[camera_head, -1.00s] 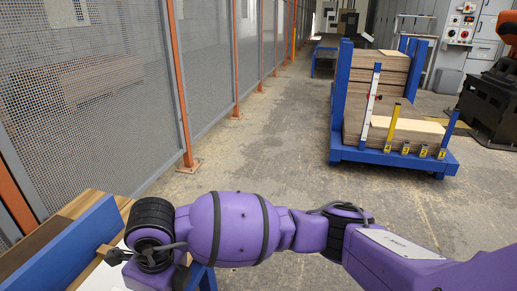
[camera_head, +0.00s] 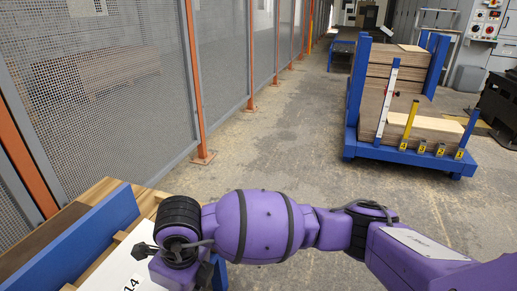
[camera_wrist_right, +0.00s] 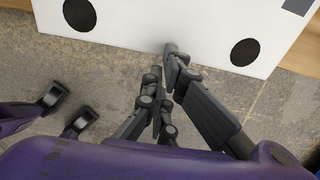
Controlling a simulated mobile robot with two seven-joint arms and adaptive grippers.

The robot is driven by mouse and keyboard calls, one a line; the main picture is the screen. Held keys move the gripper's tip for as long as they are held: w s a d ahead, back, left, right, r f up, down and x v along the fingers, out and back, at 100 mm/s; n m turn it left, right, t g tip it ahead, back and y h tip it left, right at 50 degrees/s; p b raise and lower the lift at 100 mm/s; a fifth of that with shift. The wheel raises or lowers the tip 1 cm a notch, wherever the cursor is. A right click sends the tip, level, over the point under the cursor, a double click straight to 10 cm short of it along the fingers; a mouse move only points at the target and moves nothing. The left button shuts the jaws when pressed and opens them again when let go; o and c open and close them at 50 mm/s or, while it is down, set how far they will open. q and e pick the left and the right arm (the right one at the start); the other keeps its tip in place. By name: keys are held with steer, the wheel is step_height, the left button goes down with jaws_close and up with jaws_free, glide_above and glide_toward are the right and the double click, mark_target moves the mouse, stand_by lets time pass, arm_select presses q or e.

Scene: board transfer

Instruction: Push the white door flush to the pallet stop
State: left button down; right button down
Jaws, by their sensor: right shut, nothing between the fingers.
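The white door (camera_head: 122,264) lies flat at the lower left of the head view, with a dark "14" on it and partly hidden by my arm. In the right wrist view, the white door (camera_wrist_right: 165,25) shows round black spots. A blue upright board (camera_head: 82,238), which looks like the pallet stop, stands left of it, with wood showing between them. My right gripper (camera_wrist_right: 168,58) is shut and empty. Its fingertips are at the near edge of the door; whether they touch is unclear. My left gripper is not in view.
Wooden boards (camera_head: 40,240) lie beyond the blue board. A mesh fence (camera_head: 100,80) with orange posts runs along the left. A blue cart (camera_head: 410,157) with stacked boards stands at the back right. The concrete floor between is clear.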

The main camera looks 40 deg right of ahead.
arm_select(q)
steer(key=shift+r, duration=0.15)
arm_select(e)
steer(key=shift+s+d+r, duration=0.15)
